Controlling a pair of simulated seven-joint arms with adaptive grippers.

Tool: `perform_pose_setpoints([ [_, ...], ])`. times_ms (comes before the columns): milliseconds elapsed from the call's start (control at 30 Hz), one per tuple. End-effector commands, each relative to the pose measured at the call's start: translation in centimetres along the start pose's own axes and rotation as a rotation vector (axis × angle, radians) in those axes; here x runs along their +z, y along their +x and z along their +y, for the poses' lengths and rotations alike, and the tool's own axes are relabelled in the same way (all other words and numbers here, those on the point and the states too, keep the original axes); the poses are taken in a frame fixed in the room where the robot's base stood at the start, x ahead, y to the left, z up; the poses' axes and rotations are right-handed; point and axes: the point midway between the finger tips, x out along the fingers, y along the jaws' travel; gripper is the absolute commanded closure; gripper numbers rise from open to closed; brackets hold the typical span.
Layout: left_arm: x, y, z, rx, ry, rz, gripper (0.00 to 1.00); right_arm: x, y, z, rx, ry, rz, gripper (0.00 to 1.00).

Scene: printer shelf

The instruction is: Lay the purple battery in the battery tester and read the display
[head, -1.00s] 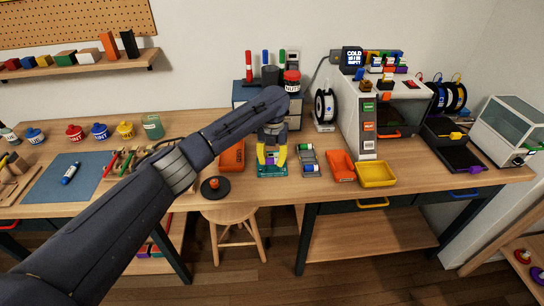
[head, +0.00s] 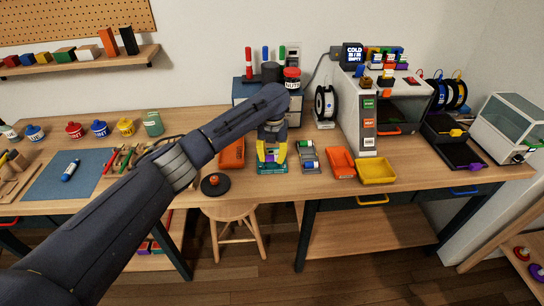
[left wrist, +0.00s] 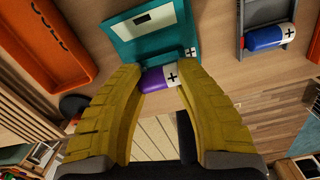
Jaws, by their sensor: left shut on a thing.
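The teal battery tester (head: 272,170) stands near the table's front edge in the head view. In the left wrist view the tester (left wrist: 128,50) has a pale display panel (left wrist: 150,19); I cannot read it. My left gripper (head: 271,157), with yellow fingers, points down at the tester. In the left wrist view the gripper (left wrist: 160,76) is shut on the purple battery (left wrist: 152,80), which lies crosswise between the fingertips, its white end with a plus mark to the right. The battery is close to the tester's edge; I cannot tell whether they touch. My right gripper is not in view.
A grey holder (head: 311,169) with other batteries stands just right of the tester. Orange bins (head: 231,153) (head: 341,163) and a yellow bin (head: 375,171) are nearby. A dark round base with an orange knob (head: 214,184) lies to the left, and a stool (head: 236,214) stands below.

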Motion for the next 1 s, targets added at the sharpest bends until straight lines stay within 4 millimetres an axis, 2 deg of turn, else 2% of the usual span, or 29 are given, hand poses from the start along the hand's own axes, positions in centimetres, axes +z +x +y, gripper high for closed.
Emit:
perform_pose_setpoints([
  [633, 0.0, 1.2, 0.0, -0.002, 0.009, -0.002, 1.00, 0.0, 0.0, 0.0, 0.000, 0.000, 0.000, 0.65],
  [1000, 0.0, 1.2, 0.0, -0.002, 0.010, -0.003, 1.00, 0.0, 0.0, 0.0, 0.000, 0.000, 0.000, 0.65],
])
